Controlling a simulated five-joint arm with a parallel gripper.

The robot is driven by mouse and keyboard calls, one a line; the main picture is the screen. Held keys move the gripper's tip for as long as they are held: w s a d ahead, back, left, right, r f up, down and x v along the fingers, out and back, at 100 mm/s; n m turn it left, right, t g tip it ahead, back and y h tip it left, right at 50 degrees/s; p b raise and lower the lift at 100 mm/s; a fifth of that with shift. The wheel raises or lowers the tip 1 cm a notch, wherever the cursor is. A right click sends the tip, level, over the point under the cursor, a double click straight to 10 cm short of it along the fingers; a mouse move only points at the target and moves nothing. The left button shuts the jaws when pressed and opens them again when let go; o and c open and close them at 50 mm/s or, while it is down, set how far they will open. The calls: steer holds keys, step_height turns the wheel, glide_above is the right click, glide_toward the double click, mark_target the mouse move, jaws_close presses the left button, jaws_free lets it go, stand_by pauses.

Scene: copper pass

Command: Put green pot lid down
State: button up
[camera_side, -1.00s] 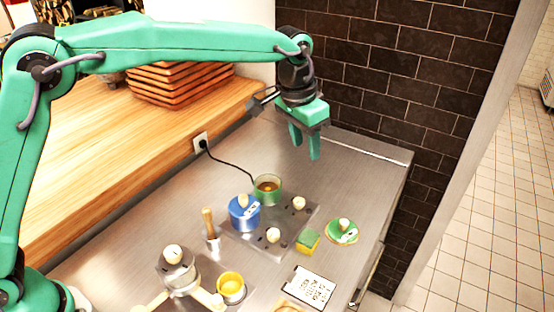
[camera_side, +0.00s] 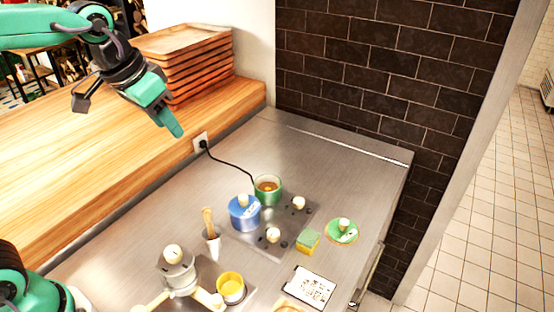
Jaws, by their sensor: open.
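The green pot lid (camera_side: 342,231) lies flat on the steel counter at the right, its pale knob upward. The green pot (camera_side: 267,190) stands uncovered at the back of the hob plate, with brownish contents showing. My gripper (camera_side: 174,130) is at the upper left, high above the wooden ledge and far from the lid. It is open and holds nothing that I can see; one finger largely hides the other.
A blue pot (camera_side: 243,213) with its lid on stands beside the green pot. A green and yellow sponge (camera_side: 308,241) lies left of the lid. A yellow bowl (camera_side: 231,288) and a printed card (camera_side: 309,288) are nearer the front. Stacked trays (camera_side: 190,60) stand behind my gripper. The counter's back right is clear.

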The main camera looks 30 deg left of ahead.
steer(key=s+a+f+n, duration=0.1)
steer(key=s+a+f, duration=0.1)
steer(key=s, duration=0.3)
steer(key=s+a+f+t, duration=0.1)
steer(key=s+a+f, duration=0.2)
steer(key=s, duration=0.3)
steer(key=shift+s+a+n+y, duration=0.3)
steer(key=shift+n, duration=0.1)
